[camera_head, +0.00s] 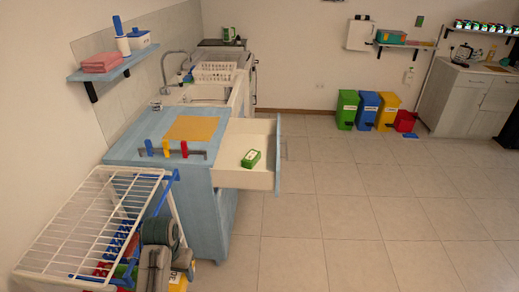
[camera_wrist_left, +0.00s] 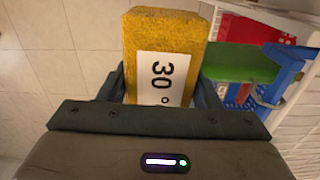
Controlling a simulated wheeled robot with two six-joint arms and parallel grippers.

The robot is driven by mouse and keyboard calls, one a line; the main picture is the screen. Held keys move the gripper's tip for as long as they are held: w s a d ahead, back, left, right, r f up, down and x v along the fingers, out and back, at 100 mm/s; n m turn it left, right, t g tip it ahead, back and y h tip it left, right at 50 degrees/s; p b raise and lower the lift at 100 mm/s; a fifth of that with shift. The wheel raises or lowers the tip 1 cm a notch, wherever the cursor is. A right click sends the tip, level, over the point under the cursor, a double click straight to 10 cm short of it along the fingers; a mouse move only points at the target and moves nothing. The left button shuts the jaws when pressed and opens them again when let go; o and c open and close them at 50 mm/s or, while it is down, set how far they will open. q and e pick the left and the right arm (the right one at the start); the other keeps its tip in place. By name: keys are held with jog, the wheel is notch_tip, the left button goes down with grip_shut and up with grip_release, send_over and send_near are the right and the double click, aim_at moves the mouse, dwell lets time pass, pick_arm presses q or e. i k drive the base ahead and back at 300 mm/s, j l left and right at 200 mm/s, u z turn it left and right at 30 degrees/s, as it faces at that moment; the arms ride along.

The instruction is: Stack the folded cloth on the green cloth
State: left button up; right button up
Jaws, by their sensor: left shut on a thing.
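My left gripper (camera_head: 177,270) is low at the right side of the white wire rack, shut on a yellow folded cloth (camera_head: 178,282). In the left wrist view the yellow folded cloth (camera_wrist_left: 165,45) has a fuzzy surface and a white "30°" label, and sits between the fingers of my left gripper (camera_wrist_left: 163,88). A flat green item (camera_wrist_left: 242,62), which looks like the green cloth, lies just right of it, apart or partly hidden behind the finger. In the head view a bit of green (camera_head: 122,270) shows low in the rack. My right gripper is not in view.
The white wire rack (camera_head: 85,215) holds red (camera_wrist_left: 240,35) and blue items close by. An open drawer (camera_head: 230,178) with a green box (camera_head: 250,158) juts from the blue counter (camera_head: 130,150). Pink folded cloth (camera_head: 101,62) lies on a wall shelf. Floor to the right is clear.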

aim_at(251, 155)
jog(key=i+l, duration=1.1)
jog(key=i, duration=0.25)
jog(key=i+l, duration=0.15)
jog(key=i, duration=1.1)
